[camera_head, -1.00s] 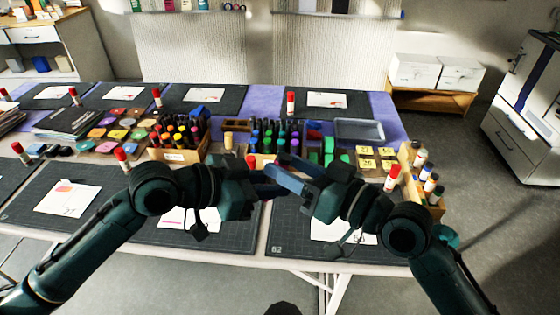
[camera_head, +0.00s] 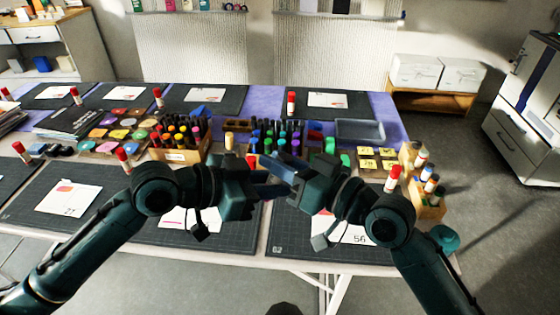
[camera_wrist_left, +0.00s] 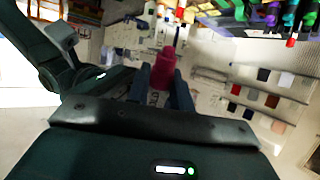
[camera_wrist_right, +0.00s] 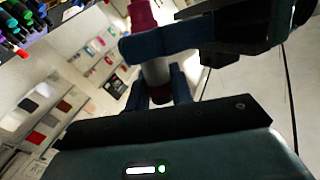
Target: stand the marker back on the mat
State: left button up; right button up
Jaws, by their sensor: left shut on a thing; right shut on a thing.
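The marker has a magenta-red cap and a white barrel. Its cap (camera_wrist_left: 164,68) stands between the fingers of my left gripper (camera_wrist_left: 161,92) in the left wrist view. In the right wrist view its white barrel (camera_wrist_right: 155,72) runs down between the fingers of my right gripper (camera_wrist_right: 160,95), and a finger of my left gripper crosses it near the cap. Both grippers are shut on it. In the head view the fingers of my left gripper (camera_head: 262,191) and right gripper (camera_head: 284,178) meet above the front mats, and they mostly hide the marker. The right front mat (camera_head: 288,243) lies below.
A card numbered 56 (camera_head: 352,234) lies on the right front mat. A wooden rack (camera_head: 428,196) of bottles stands at the right edge. Behind my grippers are a box of red and yellow pens (camera_head: 182,157) and several dark pens. Other red-capped markers (camera_head: 392,179) stand around the table.

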jog(key=shift+s+a, duration=0.1)
jog(key=shift+c, duration=0.8)
pick_arm(q)
jog(key=o, duration=1)
pick_arm(e)
grip_shut()
